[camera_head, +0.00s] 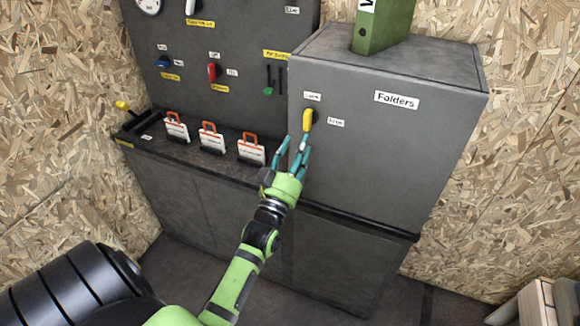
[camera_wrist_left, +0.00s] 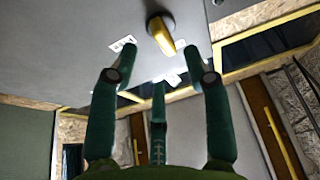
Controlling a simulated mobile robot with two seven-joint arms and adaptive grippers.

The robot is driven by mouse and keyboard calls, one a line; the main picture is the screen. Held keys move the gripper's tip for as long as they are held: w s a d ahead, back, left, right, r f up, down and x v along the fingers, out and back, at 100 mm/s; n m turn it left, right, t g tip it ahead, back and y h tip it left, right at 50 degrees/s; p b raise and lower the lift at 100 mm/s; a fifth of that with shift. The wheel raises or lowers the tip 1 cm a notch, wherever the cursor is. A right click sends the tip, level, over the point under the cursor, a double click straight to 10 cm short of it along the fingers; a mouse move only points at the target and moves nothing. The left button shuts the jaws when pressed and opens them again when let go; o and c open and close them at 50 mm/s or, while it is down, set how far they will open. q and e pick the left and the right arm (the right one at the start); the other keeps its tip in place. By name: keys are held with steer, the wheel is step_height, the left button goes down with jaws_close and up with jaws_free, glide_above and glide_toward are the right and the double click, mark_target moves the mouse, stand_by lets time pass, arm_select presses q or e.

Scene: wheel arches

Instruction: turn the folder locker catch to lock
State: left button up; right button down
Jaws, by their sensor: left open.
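The folder locker (camera_head: 375,140) is a grey cabinet with a "Folders" label at the right of the head view. Its catch (camera_head: 307,119) is a yellow handle on a dark round base, pointing roughly downward. Small white labels sit above it and to its right. In the left wrist view the yellow catch (camera_wrist_left: 161,36) is at the top, beyond the fingertips. My left gripper (camera_head: 293,150) is open just below the catch, its teal fingers spread and apparently empty. I cannot tell whether a fingertip touches the catch. My right gripper is in neither view.
A green binder (camera_head: 382,25) stands on the locker. Several white tags with orange handles, such as one tag (camera_head: 211,138), stand on the ledge to the left. A dark panel (camera_head: 220,60) with a red switch (camera_head: 213,71) rises behind them. A wooden crate (camera_head: 540,305) is at the lower right.

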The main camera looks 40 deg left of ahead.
arm_select(q)
steer(key=v, duration=0.6)
steer(key=shift+s, duration=0.15)
steer(key=shift+f, duration=0.1)
steer(key=d+f+m+g+h, duration=0.1)
steer(key=d+f+g+h, duration=0.15)
steer(key=f, duration=0.85)
steer(key=d+f+m+g+h, duration=0.1)
steer(key=d+f+g, duration=0.2)
steer(key=f, duration=0.7)
steer(key=s+d+f+m+g+h, duration=0.1)
steer(key=s+d+f+g, duration=0.2)
steer(key=f, duration=0.5)
steer(key=s+d+f+g+h, duration=0.1)
steer(key=s+f+g, duration=0.1)
steer(key=s+f, duration=0.5)
steer(key=s+f+g, duration=0.3)
steer(key=s+f, duration=0.3)
steer(key=s, duration=0.3)
steer(key=s+f+m+g, duration=0.1)
steer(key=s+f+g, duration=0.3)
steer(key=s+f, duration=0.3)
steer(key=s+f+m+g, duration=0.1)
steer(key=s+f+g, duration=0.2)
steer(key=s, duration=0.9)
step_height(320, 180, down, 3)
steer(key=shift+s+d+f, duration=0.15)
steer(key=shift+d+f, duration=0.05)
steer(key=shift+d, duration=0.05)
